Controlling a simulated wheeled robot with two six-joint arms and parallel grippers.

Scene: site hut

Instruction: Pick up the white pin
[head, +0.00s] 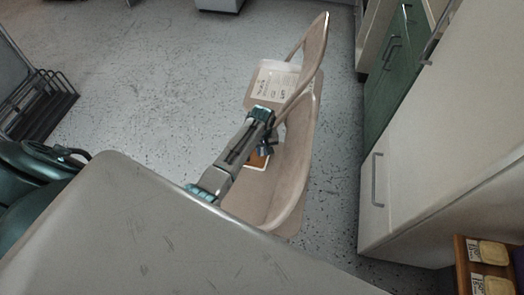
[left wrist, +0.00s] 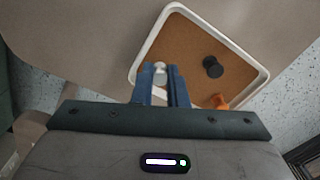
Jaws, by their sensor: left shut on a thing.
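The white pin (left wrist: 160,68) is between the fingertips of my left gripper (left wrist: 161,82), which is shut on it. In the head view my left gripper (head: 266,146) reaches down over the beige chair. A small cork board with a white rim (left wrist: 263,76) lies under the fingers; its brown cork also shows in the head view (head: 258,161). A black pin (left wrist: 212,67) and an orange pin (left wrist: 217,101) are on the board, right of the fingers. Whether the white pin still touches the cork I cannot tell. My right gripper is not in view.
The beige chair (head: 293,168) has raised curved sides close to my left arm. A printed sheet (head: 272,88) lies at its far end. A white cabinet (head: 440,120) stands at the right, a black wire rack (head: 45,105) at the left. Speckled floor lies open behind.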

